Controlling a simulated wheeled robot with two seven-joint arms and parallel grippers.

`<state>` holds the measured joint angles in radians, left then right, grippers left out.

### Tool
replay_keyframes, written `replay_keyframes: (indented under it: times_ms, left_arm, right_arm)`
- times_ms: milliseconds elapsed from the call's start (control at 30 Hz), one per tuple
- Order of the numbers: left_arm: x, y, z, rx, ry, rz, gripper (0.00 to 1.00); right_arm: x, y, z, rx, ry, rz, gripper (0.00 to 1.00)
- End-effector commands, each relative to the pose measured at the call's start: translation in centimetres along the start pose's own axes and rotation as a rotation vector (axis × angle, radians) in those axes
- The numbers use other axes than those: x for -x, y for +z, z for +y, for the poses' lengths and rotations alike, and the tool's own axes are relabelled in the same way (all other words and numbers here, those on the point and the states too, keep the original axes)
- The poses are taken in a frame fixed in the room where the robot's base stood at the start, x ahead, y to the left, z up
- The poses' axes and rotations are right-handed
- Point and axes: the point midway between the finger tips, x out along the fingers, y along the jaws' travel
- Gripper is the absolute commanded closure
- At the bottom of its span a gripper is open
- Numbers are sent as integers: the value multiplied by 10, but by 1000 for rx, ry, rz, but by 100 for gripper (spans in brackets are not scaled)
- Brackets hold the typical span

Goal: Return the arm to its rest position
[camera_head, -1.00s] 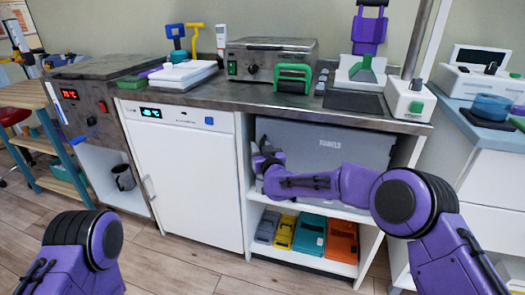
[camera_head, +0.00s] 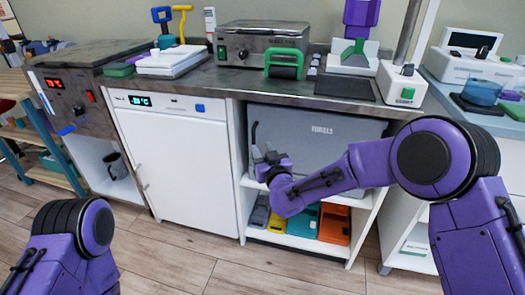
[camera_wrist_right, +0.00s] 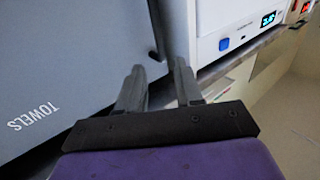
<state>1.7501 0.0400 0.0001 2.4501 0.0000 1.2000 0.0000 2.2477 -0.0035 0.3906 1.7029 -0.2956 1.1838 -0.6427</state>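My right arm (camera_head: 365,165) reaches in from the right, its forearm sloping down to the left in front of the shelf bay. My right gripper (camera_head: 266,158) is in front of the lower left part of the grey towels panel (camera_head: 320,128). In the right wrist view its two fingers (camera_wrist_right: 160,75) stand apart with nothing between them. The grey panel with its "TOWELS" lettering (camera_wrist_right: 33,115) also shows there on the left. My left arm (camera_head: 75,235) shows only as purple links at the lower left. My left gripper is out of view.
A white cabinet (camera_head: 180,165) with a door handle stands left of the bay. Below the panel are colored bins (camera_head: 334,222). The countertop (camera_head: 240,82) holds a metal device (camera_head: 263,45) and a white unit (camera_head: 402,88). The wooden floor (camera_head: 190,262) in front is clear.

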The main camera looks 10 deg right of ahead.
Motion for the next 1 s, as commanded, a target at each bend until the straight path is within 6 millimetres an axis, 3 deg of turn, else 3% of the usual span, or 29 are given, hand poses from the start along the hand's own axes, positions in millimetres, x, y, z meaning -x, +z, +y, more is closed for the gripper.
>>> replay_keyframes:
  times_ms: [133, 467, 533, 667, 800, 900, 1000]
  left_arm:
    - [1, 0, 0, 0, 0, 0, 66]
    - [1, 0, 0, 0, 0, 0, 66]
    - [1, 0, 0, 0, 0, 0, 66]
    - [1, 0, 0, 0, 0, 0, 66]
    - [1, 0, 0, 0, 0, 0, 66]
    - [1, 0, 0, 0, 0, 0, 66]
    - [1, 0, 0, 0, 0, 0, 66]
  right_arm:
    - [10, -1, -1, 1, -2, 1, 65]
    - [10, 0, -2, -45, -3, 0, 65]
    - [24, 21, 2, -166, 20, -56, 65]
    - [81, 106, 34, -331, 133, -257, 65]
    - [168, 197, 67, -442, 295, -485, 65]
    - [240, 247, 88, -487, 419, -637, 65]
    - [310, 282, 104, -505, 535, -770, 65]
